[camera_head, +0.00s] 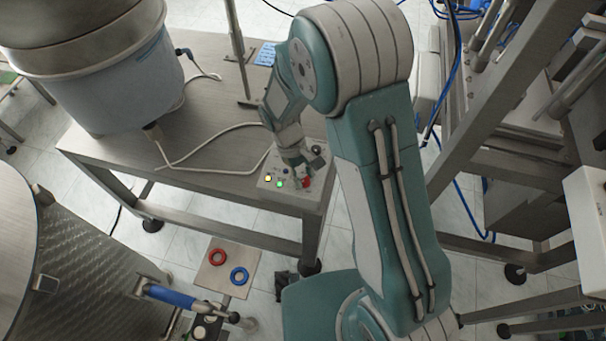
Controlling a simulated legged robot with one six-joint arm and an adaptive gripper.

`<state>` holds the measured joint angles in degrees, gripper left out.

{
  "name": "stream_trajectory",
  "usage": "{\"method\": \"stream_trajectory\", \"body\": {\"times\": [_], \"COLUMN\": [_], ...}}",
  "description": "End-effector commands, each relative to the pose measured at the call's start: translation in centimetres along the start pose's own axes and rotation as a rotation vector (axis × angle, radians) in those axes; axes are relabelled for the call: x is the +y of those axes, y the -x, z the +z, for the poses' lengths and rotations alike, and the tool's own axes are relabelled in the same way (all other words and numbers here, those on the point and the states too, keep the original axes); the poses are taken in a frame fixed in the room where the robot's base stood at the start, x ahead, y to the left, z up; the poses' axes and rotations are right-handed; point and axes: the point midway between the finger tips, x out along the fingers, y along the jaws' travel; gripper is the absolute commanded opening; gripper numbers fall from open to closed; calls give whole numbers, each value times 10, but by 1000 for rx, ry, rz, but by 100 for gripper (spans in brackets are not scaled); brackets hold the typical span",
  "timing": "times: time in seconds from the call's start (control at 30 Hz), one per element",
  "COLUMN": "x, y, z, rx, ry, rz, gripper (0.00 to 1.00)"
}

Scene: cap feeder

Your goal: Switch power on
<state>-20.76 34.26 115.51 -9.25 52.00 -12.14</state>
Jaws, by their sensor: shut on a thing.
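A small grey control panel (266,189) sits on the near right corner of the steel table. It carries a yellow button (268,178), a lit green button (279,184), a red control (307,183) and a dark round knob (317,151). My gripper (304,176) points down at the panel and is shut on the red control, as far as the small view shows. Its fingers cover part of that control and the panel around it.
A large bowl feeder (115,85) stands on the table (215,120) at left. A pale cable (205,170) runs across the tabletop to the panel. A post (237,55) rises behind. A plate (212,262) with red and blue rings lies below. Metal frames (480,130) stand at right.

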Motion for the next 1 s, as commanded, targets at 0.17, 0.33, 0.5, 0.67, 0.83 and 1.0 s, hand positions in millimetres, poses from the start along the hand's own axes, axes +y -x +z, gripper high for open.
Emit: {"method": "stream_trajectory", "body": {"times": [0.17, 0.33, 0.5, 0.67, 0.83, 1.0], "x": [1, 1, 0, 0, 0, 0], "y": [1, 1, 1, 0, 0, 4], "z": [-2, -2, -2, -1, 0, 0], "rx": [7, 7, 7, 5, 3, 4], "ry": [-14, -15, -15, -14, -14, -14], "rz": [-4, -5, -5, -5, -5, -5], "gripper": [0, 0, 52, 77, 77, 77]}}
